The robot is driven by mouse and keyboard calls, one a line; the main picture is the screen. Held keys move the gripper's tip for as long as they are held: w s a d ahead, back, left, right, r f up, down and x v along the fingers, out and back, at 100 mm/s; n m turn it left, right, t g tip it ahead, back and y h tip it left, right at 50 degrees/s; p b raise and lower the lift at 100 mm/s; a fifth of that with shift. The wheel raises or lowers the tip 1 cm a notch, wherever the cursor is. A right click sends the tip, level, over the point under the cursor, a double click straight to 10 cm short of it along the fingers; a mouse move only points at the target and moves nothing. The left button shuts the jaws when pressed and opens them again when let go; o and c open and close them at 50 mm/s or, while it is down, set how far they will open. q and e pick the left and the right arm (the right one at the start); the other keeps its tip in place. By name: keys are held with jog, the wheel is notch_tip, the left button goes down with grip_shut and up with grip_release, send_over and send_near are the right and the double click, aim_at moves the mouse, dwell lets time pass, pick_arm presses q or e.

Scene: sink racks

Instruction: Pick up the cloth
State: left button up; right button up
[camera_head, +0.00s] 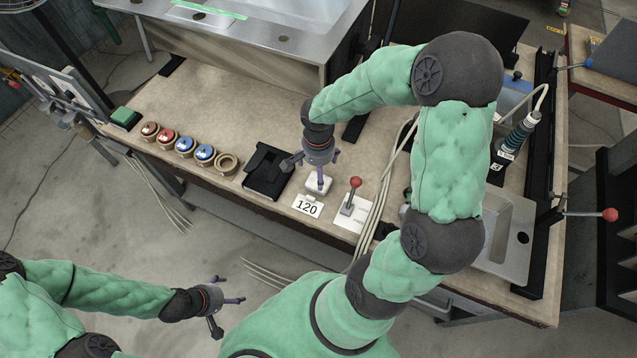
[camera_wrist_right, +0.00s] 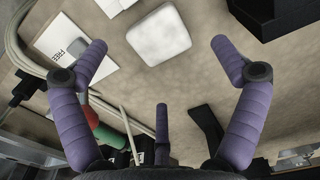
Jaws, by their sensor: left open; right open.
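A small white pad with rounded corners, which looks like the folded cloth (camera_head: 319,185), lies flat on the beige worktop. It also shows at the top of the right wrist view as the cloth (camera_wrist_right: 159,34). My right gripper (camera_head: 320,163) points down over it, with its fingers spread and empty. In the wrist view the fingers of this gripper (camera_wrist_right: 161,78) are apart and the cloth lies ahead of them, not between them. My left gripper (camera_head: 226,302) is open and empty, low at the left over the floor, away from the worktop.
A black holder (camera_head: 268,172) and several coloured buttons (camera_head: 185,147) are to the left. A metal sink (camera_head: 512,235) is at right.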

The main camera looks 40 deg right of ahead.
notch_tip(320, 180, down, 6)
jog(key=shift+r+b, duration=0.1)
jog(key=shift+b, duration=1.1)
jog(key=c, duration=1.1)
